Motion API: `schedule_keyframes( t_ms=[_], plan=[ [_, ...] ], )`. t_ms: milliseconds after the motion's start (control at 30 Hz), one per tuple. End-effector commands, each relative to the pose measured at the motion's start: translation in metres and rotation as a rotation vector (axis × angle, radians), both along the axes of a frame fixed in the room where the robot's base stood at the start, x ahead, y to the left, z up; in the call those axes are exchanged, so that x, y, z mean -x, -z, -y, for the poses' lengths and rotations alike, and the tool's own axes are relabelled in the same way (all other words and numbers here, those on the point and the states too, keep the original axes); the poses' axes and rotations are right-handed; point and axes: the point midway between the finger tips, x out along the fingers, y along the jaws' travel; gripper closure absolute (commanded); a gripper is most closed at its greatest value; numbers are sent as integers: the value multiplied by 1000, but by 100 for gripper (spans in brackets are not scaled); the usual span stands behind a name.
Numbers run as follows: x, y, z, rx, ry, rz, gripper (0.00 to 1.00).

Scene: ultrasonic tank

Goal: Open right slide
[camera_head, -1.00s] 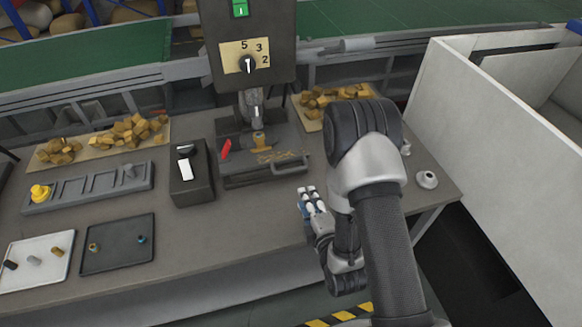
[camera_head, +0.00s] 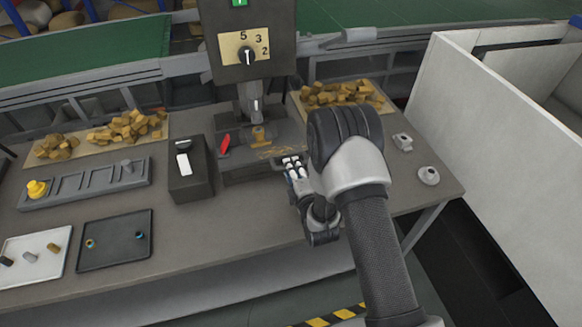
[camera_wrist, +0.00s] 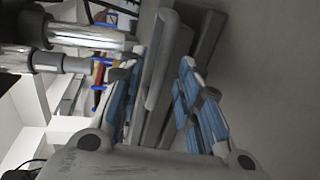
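The dark press-like machine (camera_head: 250,75) stands at the back of the table, with a numbered dial on its head. Its low base (camera_head: 236,170) carries a red lever (camera_head: 225,146) and some brass-coloured bits. A grey bar handle (camera_wrist: 163,60) is at the base's right front. In the head view, my gripper (camera_head: 292,164) covers most of this handle. In the wrist view, my gripper (camera_wrist: 165,62) is open, with its blue-padded fingers on either side of the handle. Gaps show beside the bar, and I cannot tell whether either finger touches it.
A dark switch box (camera_head: 189,172) stands left of the base. A long grey rack (camera_head: 85,183) and two trays lie farther left. A board of yellow-brown chunks (camera_head: 342,96) lies behind my arm. Small grey parts (camera_head: 428,176) sit at right, near a white partition (camera_head: 500,120).

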Motion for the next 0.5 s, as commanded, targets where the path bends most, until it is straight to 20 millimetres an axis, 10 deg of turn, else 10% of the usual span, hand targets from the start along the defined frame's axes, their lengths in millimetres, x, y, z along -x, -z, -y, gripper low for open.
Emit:
schedule_keyframes(
  t_ms=[500],
  plan=[
    [-24, 6, -8, -1, 0, -1, 68]
  ],
)
